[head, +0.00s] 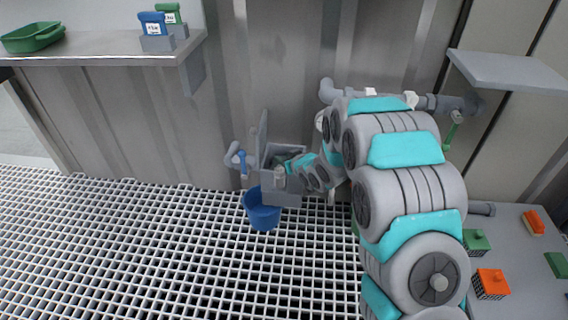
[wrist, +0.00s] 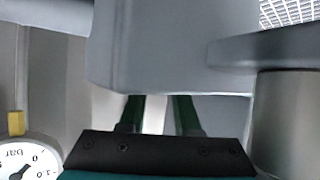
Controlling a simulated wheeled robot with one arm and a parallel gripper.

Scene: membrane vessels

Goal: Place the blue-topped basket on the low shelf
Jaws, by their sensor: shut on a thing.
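My gripper (head: 282,168) is at the mouth of an open grey box (head: 283,194) by the wall. In the wrist view its two green fingers (wrist: 158,112) run up behind a grey block (wrist: 170,50), which hides their tips. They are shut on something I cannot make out. No blue-topped basket can be made out in either view. A low shelf (head: 515,295) at the lower right of the head view carries a green-topped basket (head: 476,242) and an orange-topped basket (head: 491,284).
A blue bucket (head: 262,211) stands on the grating below the box. The box's raised lid (head: 262,140) and wall pipes (head: 440,102) are close to my arm. A gauge (wrist: 28,160) shows at left in the wrist view. A high shelf (head: 95,43) holds a green tray (head: 32,38).

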